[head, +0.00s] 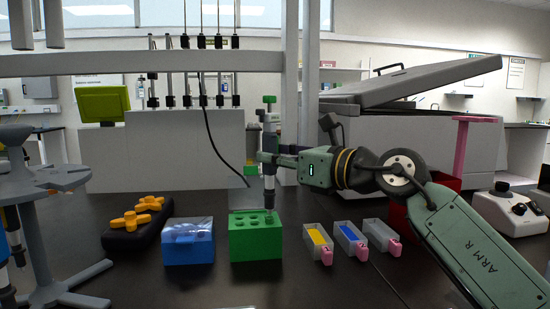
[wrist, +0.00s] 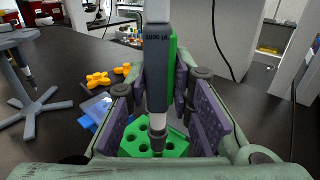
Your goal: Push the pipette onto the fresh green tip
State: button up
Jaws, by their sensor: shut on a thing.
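My gripper (head: 268,158) is shut on the pipette (head: 269,126), which is upright with a green top and a grey body. In the wrist view the pipette (wrist: 157,70) stands between my purple finger pads, showing a green stripe and a 5000 µL label. Its lower end is over the right part of the green rack (head: 256,245), at or just above the top face. The rack also shows in the wrist view (wrist: 128,147), with several dark holes. I cannot make out a separate green tip, nor whether the pipette touches one.
A blue rack (head: 188,245) stands left of the green one, and a black holder with orange knobs (head: 137,222) beyond it. Small trays with yellow (head: 318,241) and blue (head: 350,240) contents lie to the right. A grey pipette stand (head: 45,240) is at far left.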

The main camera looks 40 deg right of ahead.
jog(key=shift+f+b, duration=0.2)
jog(key=shift+b, duration=0.15)
jog(key=shift+f+b, duration=0.5)
jog(key=shift+f, duration=0.25)
dwell(0.6)
